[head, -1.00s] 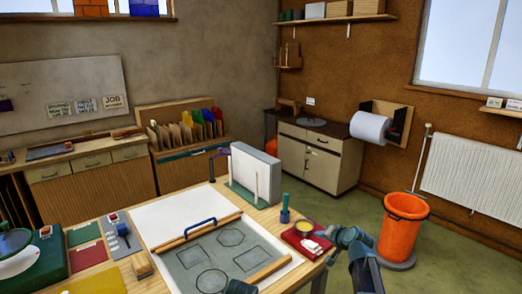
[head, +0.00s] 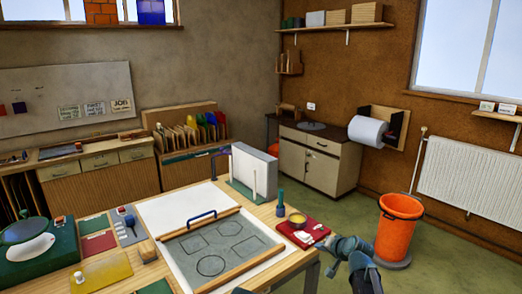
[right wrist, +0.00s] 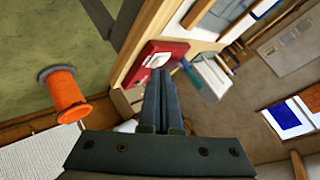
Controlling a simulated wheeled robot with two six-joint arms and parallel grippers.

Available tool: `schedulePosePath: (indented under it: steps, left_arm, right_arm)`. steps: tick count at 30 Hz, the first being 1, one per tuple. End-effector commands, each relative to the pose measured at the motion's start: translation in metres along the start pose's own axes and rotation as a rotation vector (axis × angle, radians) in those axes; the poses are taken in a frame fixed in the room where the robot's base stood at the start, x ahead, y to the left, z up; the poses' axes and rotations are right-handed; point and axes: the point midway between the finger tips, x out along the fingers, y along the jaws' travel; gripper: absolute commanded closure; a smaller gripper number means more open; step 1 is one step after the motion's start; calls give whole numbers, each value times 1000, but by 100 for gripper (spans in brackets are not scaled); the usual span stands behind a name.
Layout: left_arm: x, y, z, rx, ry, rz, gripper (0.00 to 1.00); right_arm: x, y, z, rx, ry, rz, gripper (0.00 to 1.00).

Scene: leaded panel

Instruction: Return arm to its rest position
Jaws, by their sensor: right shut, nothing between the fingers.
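My right arm comes in from the lower right in the head view. Its gripper (head: 323,242) is close to the right edge of the workbench, near the red tray (head: 318,237). In the right wrist view the fingers (right wrist: 162,73) are together with nothing between them, pointing toward the red tray (right wrist: 148,53). My left gripper does not show. The grey panel (head: 217,249) with drawn outlines lies on a white sheet on the bench, between wooden strips, with a blue handle at its back edge.
An orange bin (head: 397,232) stands on the floor right of the bench and also shows in the right wrist view (right wrist: 65,95). A white upright block (head: 255,170) stands at the bench's back. A blue-green bottle (head: 281,205) is near the tray. Green floor between bench and bin is clear.

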Motion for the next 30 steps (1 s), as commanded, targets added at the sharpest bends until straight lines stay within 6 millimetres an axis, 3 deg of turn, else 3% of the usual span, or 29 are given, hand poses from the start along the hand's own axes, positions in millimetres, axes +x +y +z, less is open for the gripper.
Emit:
schedulePosePath:
  steps: [8, 14, 17, 20, 24, 27, 30]
  left_arm:
    - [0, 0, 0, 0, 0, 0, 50]
    - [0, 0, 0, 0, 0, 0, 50]
    - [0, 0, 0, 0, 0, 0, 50]
    - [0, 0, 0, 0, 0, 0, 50]
    - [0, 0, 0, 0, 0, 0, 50]
    - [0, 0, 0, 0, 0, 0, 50]
    - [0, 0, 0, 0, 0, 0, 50]
  right_arm:
    - [-3, -14, 52, -94, -114, 32, 100]
    - [-13, -26, 117, -218, -259, 82, 100]
    - [-25, -30, 162, -306, -360, 124, 100]
    - [-49, -28, 218, -429, -493, 189, 100]
    - [-95, -16, 288, -617, -685, 315, 100]
    - [-126, -5, 318, -718, -785, 400, 100]
    - [-148, 3, 334, -784, -848, 464, 100]
